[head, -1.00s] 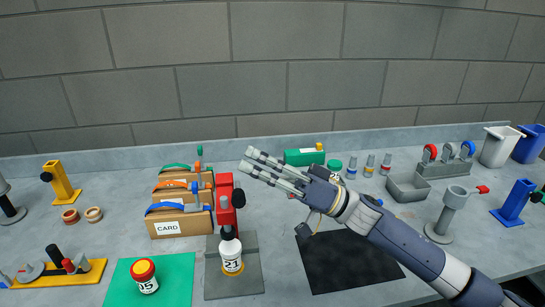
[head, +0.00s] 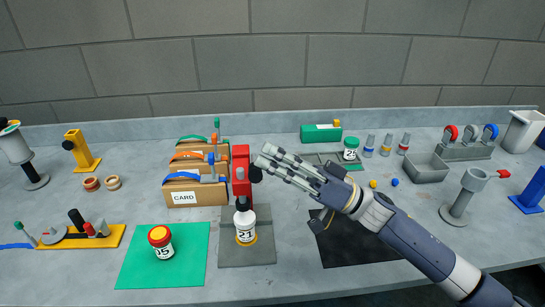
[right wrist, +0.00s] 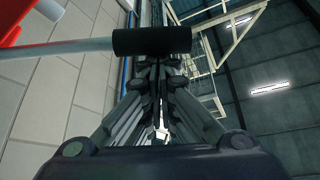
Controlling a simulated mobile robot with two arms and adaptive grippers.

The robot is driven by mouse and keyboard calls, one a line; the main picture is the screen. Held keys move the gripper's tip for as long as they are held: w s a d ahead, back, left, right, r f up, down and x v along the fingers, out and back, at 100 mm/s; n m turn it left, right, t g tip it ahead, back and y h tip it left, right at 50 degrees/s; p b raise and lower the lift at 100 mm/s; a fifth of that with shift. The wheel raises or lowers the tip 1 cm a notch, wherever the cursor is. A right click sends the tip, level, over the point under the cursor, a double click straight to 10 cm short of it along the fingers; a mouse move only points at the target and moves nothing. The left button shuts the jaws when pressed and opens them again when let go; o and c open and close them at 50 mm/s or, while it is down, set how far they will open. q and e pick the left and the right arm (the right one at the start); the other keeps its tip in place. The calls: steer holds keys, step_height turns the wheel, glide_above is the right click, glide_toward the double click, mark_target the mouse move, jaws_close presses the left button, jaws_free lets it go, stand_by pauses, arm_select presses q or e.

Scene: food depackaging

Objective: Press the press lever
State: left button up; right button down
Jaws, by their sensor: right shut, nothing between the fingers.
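The red press (head: 241,160) stands on a grey base plate (head: 232,254) near the middle of the table. Its lever is a grey rod with a black grip (head: 256,174) on the press's right side. The black grip (right wrist: 152,41) shows large in the right wrist view, beyond the fingertips. A white bottle marked 21 (head: 246,226) stands upright under the press. My right gripper (head: 265,156) is shut and empty, its fingertips close above the black grip. I cannot tell if they touch it. My left gripper is not in view.
A red-lidded jar (head: 161,242) stands on a green mat (head: 128,264) to the left. Card boxes (head: 196,192) stand behind left. A black mat (head: 345,256) lies under my right arm. A green-lidded jar (head: 351,149) and a grey bin (head: 427,168) are at the right.

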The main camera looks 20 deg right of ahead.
steer(key=s+a+f+n+g+y+b, duration=0.1)
steer(key=s+f+n+g+y+b, duration=0.2)
steer(key=f+n+g+b, duration=0.4)
step_height(320, 180, down, 4)
steer(key=n+b, duration=0.4)
steer(key=b, duration=0.1)
steer(key=shift+f+b, duration=0.15)
steer(key=shift+b, duration=0.25)
steer(key=shift+s+f, duration=0.1)
steer(key=shift+f, duration=0.05)
step_height(320, 180, up, 5)
steer(key=p, duration=0.4)
steer(key=b+v, duration=0.4)
steer(key=v, duration=0.7)
steer(key=shift+s+n+y, duration=0.3)
